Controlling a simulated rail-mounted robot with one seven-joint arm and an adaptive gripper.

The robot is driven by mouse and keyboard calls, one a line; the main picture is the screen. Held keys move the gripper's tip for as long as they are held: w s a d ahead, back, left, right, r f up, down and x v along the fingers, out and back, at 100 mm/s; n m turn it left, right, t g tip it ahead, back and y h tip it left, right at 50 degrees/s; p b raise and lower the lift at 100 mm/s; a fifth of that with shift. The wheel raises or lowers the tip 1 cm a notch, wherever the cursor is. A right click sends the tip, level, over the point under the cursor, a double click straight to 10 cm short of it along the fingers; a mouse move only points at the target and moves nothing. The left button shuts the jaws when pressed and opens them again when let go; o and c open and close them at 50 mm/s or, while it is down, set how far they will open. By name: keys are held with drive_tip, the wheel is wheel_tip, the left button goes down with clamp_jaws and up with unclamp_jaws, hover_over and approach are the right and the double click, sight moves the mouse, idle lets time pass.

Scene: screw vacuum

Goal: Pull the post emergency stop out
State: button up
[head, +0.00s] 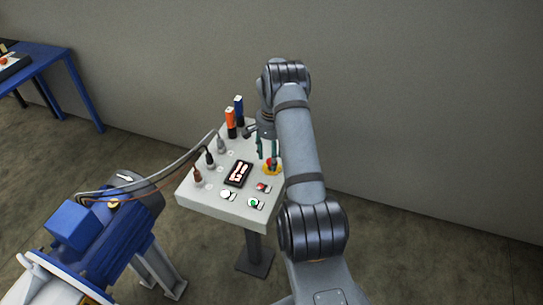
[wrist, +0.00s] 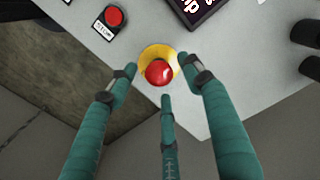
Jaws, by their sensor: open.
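The emergency stop is a red mushroom knob (wrist: 158,72) on a yellow round base, near the edge of the grey control panel (wrist: 235,105). In the head view the yellow base (head: 267,170) shows at the panel's right side, partly hidden by my arm and fingers. My gripper (wrist: 160,82) has three teal fingers and is open. In the wrist view the fingertips are spread around the knob, one at the left, one at the right and one below. I cannot tell whether any finger touches it. In the head view my gripper (head: 267,150) hangs just above the knob.
A red push button (wrist: 114,16) with a label and a dark display (wrist: 200,6) are close by on the panel. The head view shows an orange handle (head: 231,123), a blue handle (head: 239,110), a green button (head: 254,203) and a blue machine (head: 75,227) at left.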

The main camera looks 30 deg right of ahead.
wheel_tip(320, 180, up, 12)
idle(0.6)
drive_tip(key=shift+f, duration=0.1)
wheel_tip(320, 180, down, 12)
drive_tip(key=shift+s+r, duration=0.15)
drive_tip(key=shift+f+p, duration=0.25)
drive_tip(key=shift+p, duration=0.4)
drive_tip(key=shift+f, duration=0.2)
drive_tip(key=shift+r+b, duration=0.55)
drive_tip(key=shift+r, duration=0.35)
drive_tip(key=shift+f, duration=0.15)
